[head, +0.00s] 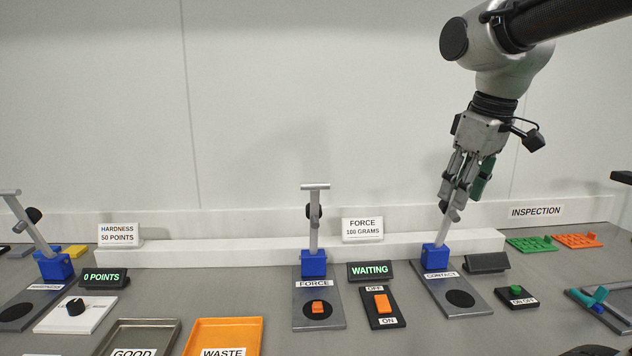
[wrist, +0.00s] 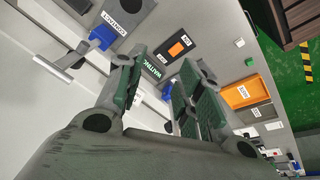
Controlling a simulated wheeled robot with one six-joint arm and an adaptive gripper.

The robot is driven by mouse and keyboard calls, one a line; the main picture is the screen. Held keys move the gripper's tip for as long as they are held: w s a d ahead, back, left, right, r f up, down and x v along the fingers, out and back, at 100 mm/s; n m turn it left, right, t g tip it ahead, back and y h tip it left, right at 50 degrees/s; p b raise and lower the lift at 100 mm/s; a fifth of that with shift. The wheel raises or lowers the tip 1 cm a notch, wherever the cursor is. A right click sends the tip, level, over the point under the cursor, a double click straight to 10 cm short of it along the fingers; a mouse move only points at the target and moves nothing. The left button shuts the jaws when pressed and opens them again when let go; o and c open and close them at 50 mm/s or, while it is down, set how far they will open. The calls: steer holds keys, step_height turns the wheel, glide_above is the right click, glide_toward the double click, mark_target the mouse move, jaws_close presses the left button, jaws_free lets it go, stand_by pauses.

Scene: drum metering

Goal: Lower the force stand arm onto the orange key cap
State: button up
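The force stand (head: 313,264) is at the middle of the bench in the head view, with a blue block on a dark plate. Its grey arm (head: 315,235) stands upright with a T-handle (head: 315,187) on top. The orange key cap (head: 318,307) sits on the black disc of the plate, with the arm clear above it. My gripper (head: 456,200) is up at the right, above the contact stand (head: 435,257) and apart from the force stand. The key cap is not clear there.
The contact stand's arm and handle (wrist: 55,68) are left of my fingers in the wrist view. A WAITING display (head: 371,271) and an orange OFF/ON switch (head: 382,303) stand between the two stands. A white ledge (head: 200,251) runs behind. An orange waste tray (head: 222,340) is at front left.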

steer(key=w+a+r+n+g, duration=0.1)
steer(key=w+a+r+n, duration=0.1)
steer(key=w+a+n, duration=0.75)
steer(key=w+a+r+n+g, duration=0.1)
steer(key=w+a+r+n, duration=0.2)
steer(key=w+a, duration=0.8)
steer(key=shift+m, duration=0.25)
steer(key=s+a+f, duration=0.1)
steer(key=f, duration=0.1)
steer(key=s+a+f, duration=0.1)
steer(key=a+f, duration=0.1)
steer(key=f, duration=0.1)
steer(key=s+a+f, duration=0.1)
steer(key=f, duration=0.1)
steer(key=shift+a+f, duration=0.15)
steer(key=shift+f, duration=0.2)
jaws_close()
